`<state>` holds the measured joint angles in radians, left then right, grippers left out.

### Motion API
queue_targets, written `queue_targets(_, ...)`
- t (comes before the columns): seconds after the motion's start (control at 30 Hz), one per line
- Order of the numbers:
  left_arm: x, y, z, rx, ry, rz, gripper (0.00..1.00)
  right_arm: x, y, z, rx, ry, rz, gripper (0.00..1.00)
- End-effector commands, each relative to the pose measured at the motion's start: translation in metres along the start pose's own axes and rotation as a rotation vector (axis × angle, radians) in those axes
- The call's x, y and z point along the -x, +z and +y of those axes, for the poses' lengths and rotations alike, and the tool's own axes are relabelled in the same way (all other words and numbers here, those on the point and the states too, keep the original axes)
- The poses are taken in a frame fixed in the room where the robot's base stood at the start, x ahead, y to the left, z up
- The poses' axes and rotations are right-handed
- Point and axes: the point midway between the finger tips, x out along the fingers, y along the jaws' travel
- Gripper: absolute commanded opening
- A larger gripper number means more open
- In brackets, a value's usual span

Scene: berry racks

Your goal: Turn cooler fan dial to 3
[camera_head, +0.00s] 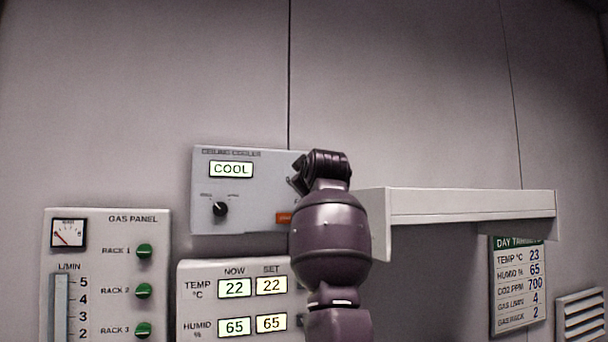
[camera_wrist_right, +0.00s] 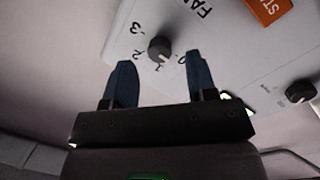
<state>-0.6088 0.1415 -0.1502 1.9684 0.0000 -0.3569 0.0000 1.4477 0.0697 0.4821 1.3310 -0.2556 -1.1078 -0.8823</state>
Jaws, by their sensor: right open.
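The ceiling cooler panel (camera_head: 260,190) is a pale box on the wall with a lit COOL display (camera_head: 231,169). My right arm covers its right part in the head view, so the fan dial is hidden there. In the right wrist view the fan dial (camera_wrist_right: 160,48) is a small dark knob with 0, 1, 2 and 3 printed around it. Its exact pointer setting is hard to tell. My right gripper (camera_wrist_right: 160,60) is open, its two blue fingers spread on either side of the dial; contact cannot be told. My left gripper is not in view.
Another knob (camera_head: 220,209) sits at the cooler panel's left. An orange START button (camera_wrist_right: 268,8) is on the panel too. Below are the gas panel (camera_head: 120,235) and a temperature and humidity panel (camera_head: 215,268). A white shelf (camera_head: 470,205) juts out at right.

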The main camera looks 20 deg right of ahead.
Motion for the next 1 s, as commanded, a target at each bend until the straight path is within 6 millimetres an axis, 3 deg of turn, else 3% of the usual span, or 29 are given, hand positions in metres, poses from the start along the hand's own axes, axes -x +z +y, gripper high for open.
queue_targets(0.2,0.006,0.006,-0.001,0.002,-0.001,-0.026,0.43,-0.021,0.000,0.000,0.000,-0.002,-0.001,0.52)
queue_targets(0.6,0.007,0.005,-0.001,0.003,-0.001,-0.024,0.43,-0.026,0.000,0.000,-0.001,0.000,0.000,0.52)
queue_targets(0.93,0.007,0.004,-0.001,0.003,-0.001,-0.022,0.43,-0.026,0.000,0.000,-0.001,0.000,0.000,0.03)
queue_targets(1.0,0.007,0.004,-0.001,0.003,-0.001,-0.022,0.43,-0.026,0.000,0.000,-0.002,0.000,0.000,0.03)
